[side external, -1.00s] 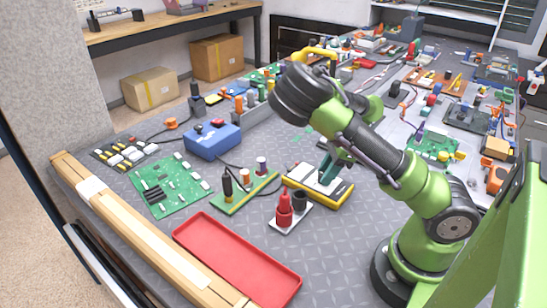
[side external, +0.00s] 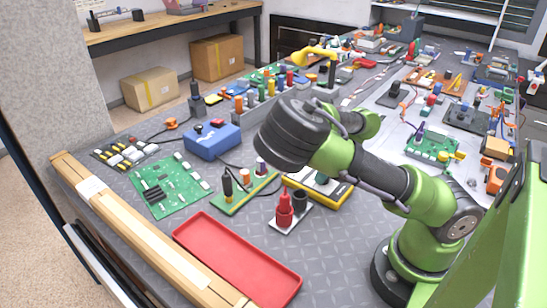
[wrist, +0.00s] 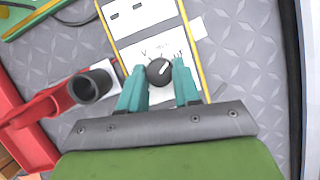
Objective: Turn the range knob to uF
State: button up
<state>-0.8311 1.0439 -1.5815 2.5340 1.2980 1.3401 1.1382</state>
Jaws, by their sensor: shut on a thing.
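The yellow-edged multimeter with a white face lies on the grey bench; its yellow edge shows in the side view (side external: 333,203) and its face in the wrist view (wrist: 148,22). Its round black range knob (wrist: 158,72) has a white mark pointing up and right in the wrist view. Small printed labels lie around the knob; a V at upper left and what looks like uF at upper right are hard to read. My gripper (wrist: 159,76) has its teal fingers on both sides of the knob, shut on it.
Beside the meter stands a white-based holder with a red post (side external: 284,210) and a black cup (wrist: 91,87). A red tray (side external: 240,258) lies nearer the bench edge. A green board with posts (side external: 240,198) and a blue box (side external: 212,141) are to the left.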

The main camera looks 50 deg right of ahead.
jog(key=shift+a+m+g+h, duration=0.1)
jog(key=shift+m+g+h, duration=0.25)
jog(key=shift+m, duration=0.75)
jog(key=o, duration=1.1)
jog(key=shift+c, duration=0.2)
jog(key=v, duration=1.7)
jog(key=shift+a, duration=0.2)
jog(key=shift+s+f, duration=0.1)
jog(key=shift+f, duration=0.05)
